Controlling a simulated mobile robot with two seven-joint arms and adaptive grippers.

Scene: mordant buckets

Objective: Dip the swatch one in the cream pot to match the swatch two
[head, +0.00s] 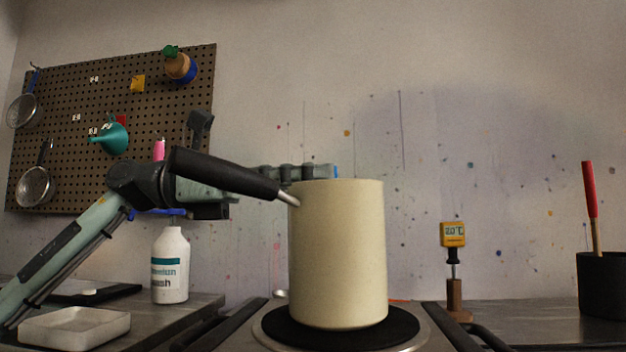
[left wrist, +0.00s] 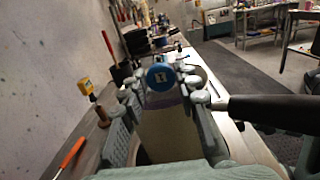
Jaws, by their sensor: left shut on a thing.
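The cream pot (head: 338,255) stands upright on the black hotplate (head: 275,330), its black handle (head: 225,172) pointing left. My left gripper (head: 318,171) is at the pot's rim, partly hidden behind the handle and pot. In the left wrist view my left gripper (left wrist: 160,88) is shut on swatch one, seen as a round blue tag (left wrist: 160,76) marked "1". A dull lilac strip shows just below the tag, above a cream surface. I cannot tell how far the cloth is inside the pot. I cannot make out swatch two. My right gripper is out of view.
A white bottle (head: 170,265) and a shallow white tray (head: 75,328) stand at left. A yellow thermometer (head: 453,235) on a wooden stand and a dark container (head: 604,285) with a red-handled tool stand right. An orange-handled tool (left wrist: 72,152) lies beside the pot.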

